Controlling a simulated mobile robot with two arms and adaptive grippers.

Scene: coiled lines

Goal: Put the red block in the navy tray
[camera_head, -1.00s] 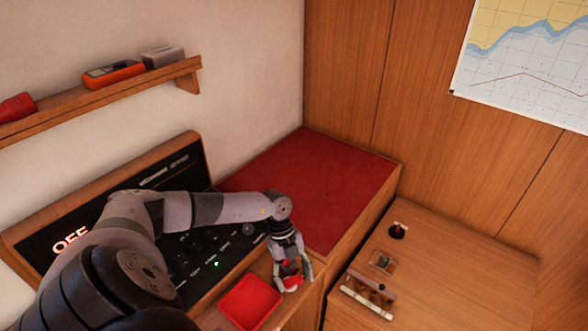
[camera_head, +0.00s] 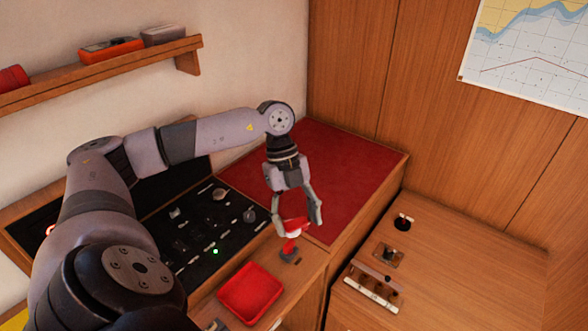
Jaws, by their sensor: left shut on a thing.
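My left gripper (camera_head: 298,216) points down above the wooden ledge, in front of the red-topped surface. It is shut on a small red piece, which I take for the red block (camera_head: 297,225); its shape is partly hidden by the fingers. A pale part shows just under it. Below that, a small red part (camera_head: 290,246) stands over a dark base (camera_head: 289,258) on the ledge; I cannot tell whether it touches the held piece. A red tray (camera_head: 250,293) lies on the ledge to the lower left, looking empty. I see no navy tray. My right gripper is out of view.
A dark control panel (camera_head: 190,232) with knobs lies left of the gripper. A red-topped surface (camera_head: 335,170) is behind it. A wooden cabinet top (camera_head: 450,265) at right holds several small fittings. A shelf (camera_head: 100,75) hangs at upper left.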

